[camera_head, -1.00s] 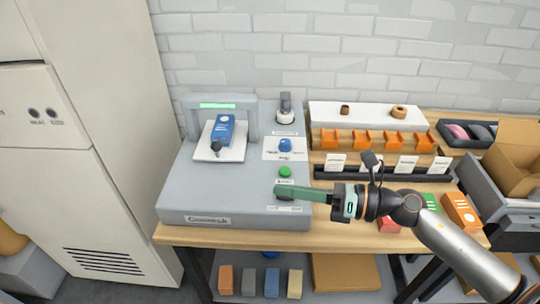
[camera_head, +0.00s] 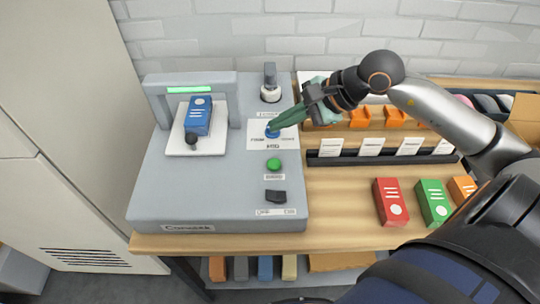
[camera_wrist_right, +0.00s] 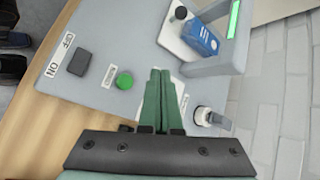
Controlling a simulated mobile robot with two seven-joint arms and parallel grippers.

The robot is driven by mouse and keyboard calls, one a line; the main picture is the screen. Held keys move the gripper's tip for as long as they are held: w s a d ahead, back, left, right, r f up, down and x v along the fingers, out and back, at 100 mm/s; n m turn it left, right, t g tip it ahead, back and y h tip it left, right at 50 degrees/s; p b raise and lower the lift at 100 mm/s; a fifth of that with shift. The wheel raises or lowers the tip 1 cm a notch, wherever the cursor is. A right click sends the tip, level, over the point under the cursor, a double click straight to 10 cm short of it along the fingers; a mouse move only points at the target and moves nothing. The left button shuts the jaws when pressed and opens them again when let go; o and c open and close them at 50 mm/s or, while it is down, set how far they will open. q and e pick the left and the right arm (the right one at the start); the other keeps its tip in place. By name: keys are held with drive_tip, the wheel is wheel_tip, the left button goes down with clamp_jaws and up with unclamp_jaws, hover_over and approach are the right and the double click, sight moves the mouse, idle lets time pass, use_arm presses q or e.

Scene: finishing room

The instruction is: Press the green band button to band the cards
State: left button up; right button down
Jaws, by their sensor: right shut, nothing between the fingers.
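The green button (camera_head: 274,164) stands on the top of the grey banding machine (camera_head: 165,195), with a small label below it. It also shows in the right wrist view (camera_wrist_right: 124,80), left of my fingers. My right gripper (camera_head: 274,128) is shut and empty. A blue card pack (camera_head: 199,116) lies on the white plate (camera_head: 212,147) under the arch with a lit green strip (camera_head: 189,89). My left gripper is not in view.
A black rocker switch (camera_head: 275,197) sits in front of the green button, and a grey lever knob (camera_head: 270,85) behind. Red (camera_head: 390,202) and green (camera_head: 434,203) boxes lie on the wooden bench to the right.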

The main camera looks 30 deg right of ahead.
drive_tip(key=shift+s, duration=0.1)
drive_tip(key=shift+f, duration=0.1)
drive_tip(key=b, duration=0.5)
hover_over(280, 163)
wheel_tip(280, 163, down, 8)
drive_tip(key=shift+r, duration=0.1)
drive_tip(key=shift+f+b, duration=0.3)
drive_tip(key=shift+f, duration=0.15)
idle(0.6)
idle(1.0)
drive_tip(key=shift+f+b, duration=0.4)
drive_tip(key=shift+b, duration=0.3)
